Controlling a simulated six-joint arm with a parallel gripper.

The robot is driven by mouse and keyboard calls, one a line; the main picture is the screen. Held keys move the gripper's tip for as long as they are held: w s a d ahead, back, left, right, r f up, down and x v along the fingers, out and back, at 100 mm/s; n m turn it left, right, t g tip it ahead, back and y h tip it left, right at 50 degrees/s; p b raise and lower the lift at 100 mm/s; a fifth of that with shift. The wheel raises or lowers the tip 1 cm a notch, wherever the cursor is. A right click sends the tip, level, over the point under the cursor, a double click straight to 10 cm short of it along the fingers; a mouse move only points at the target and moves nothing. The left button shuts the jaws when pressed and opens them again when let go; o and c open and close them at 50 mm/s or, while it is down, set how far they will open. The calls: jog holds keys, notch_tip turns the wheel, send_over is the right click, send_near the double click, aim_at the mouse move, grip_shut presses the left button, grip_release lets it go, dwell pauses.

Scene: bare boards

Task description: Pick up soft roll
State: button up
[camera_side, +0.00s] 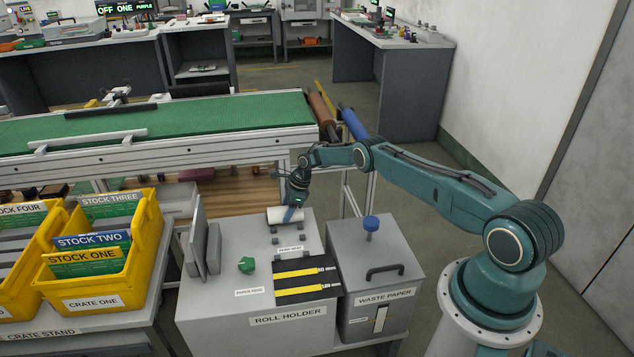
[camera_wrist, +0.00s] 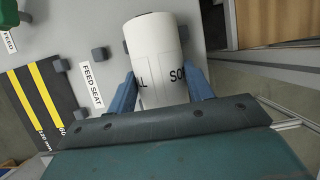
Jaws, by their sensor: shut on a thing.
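The soft roll is a white cylinder with dark lettering, partly covered; it shows in the wrist view (camera_wrist: 155,45) and in the side view (camera_side: 281,215). My gripper (camera_side: 291,212) points down at the back of the grey roll holder (camera_side: 225,325). In the wrist view, the blue fingers of my gripper (camera_wrist: 165,92) press on both sides of the roll, so it is shut on it. The roll is at or just above the holder's top behind the feed seat label (camera_side: 290,249); I cannot tell whether it touches.
Black and yellow width strips (camera_side: 300,280) and a green knob (camera_side: 246,265) are on the holder. Upright grey plates (camera_side: 203,240) stand at its left. A waste paper bin (camera_side: 400,255) with a blue-topped post (camera_side: 371,225) is right. A green conveyor (camera_side: 200,118) runs behind.

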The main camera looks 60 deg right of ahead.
aim_at(286, 209)
notch_tip(286, 209, up, 19)
dwell(0.6)
dwell(0.3)
jog(key=s+a+f, duration=0.8)
jog(key=a+f, duration=0.1)
jog(key=f, duration=0.4)
jog(key=shift+s, duration=0.4)
jog(key=shift+f, duration=0.2)
jog(key=shift+d+f, duration=0.1)
jog(key=shift+f, duration=2.95)
